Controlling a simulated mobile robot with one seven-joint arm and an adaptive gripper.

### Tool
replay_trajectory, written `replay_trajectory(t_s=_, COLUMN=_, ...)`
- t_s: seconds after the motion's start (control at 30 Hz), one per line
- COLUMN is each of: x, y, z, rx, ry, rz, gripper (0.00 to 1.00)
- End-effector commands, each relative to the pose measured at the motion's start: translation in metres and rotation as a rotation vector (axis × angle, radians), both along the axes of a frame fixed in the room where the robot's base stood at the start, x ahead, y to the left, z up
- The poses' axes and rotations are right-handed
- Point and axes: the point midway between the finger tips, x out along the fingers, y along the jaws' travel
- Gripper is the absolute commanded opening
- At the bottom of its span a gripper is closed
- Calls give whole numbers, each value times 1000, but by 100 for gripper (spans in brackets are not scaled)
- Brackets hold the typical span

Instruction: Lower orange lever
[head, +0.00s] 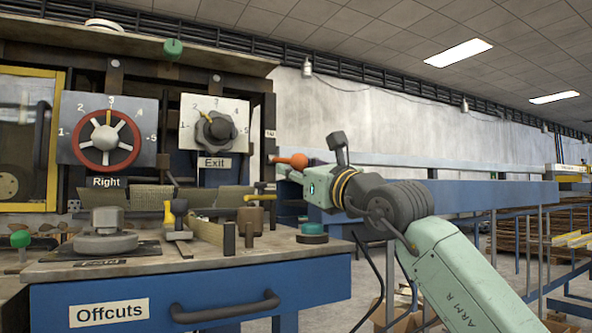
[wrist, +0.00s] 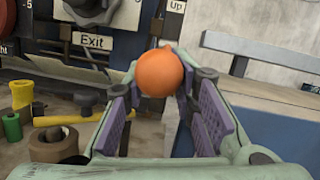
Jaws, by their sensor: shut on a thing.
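The orange lever ends in a round orange knob (head: 299,161), seen in the head view at the right edge of the machine panel. In the wrist view the orange knob (wrist: 160,73) sits between the tips of the purple-padded fingers. My gripper (wrist: 165,85) is shut on the lever at the knob. In the head view my gripper (head: 284,172) reaches in from the right, just below the knob. The lever's shaft is mostly hidden behind the knob and fingers. An "Up" label (wrist: 176,6) shows above the knob in the wrist view.
The Exit dial (head: 215,129) and Right dial (head: 107,138) are on the panel to the left. The workbench (head: 60,272) holds a grey clamp-like disc (head: 105,238), a yellow-headed hammer (head: 170,215) and a green-topped roll (head: 312,230). A blue rail (head: 470,192) runs behind my arm.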

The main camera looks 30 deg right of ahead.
Motion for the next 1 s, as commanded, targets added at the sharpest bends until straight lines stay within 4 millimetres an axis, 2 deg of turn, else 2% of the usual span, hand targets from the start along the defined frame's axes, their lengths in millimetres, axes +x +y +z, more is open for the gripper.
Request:
replay_trajectory(t_s=0.23, x=0, y=4, z=1, rx=-2, ry=-1, rz=5, gripper=0)
replay_trajectory(t_s=0.27, x=0, y=4, z=1, rx=-2, ry=-1, rz=5, gripper=26)
replay_trajectory(t_s=0.5, x=0, y=2, z=1, rx=-1, ry=-2, rz=2, gripper=42)
replay_trajectory(t_s=0.83, x=-2, y=0, z=0, rx=0, ry=-1, rz=1, gripper=42)
replay_trajectory(t_s=1.0, x=-21, y=-4, z=-5, rx=1, ry=-2, rz=-1, gripper=42)
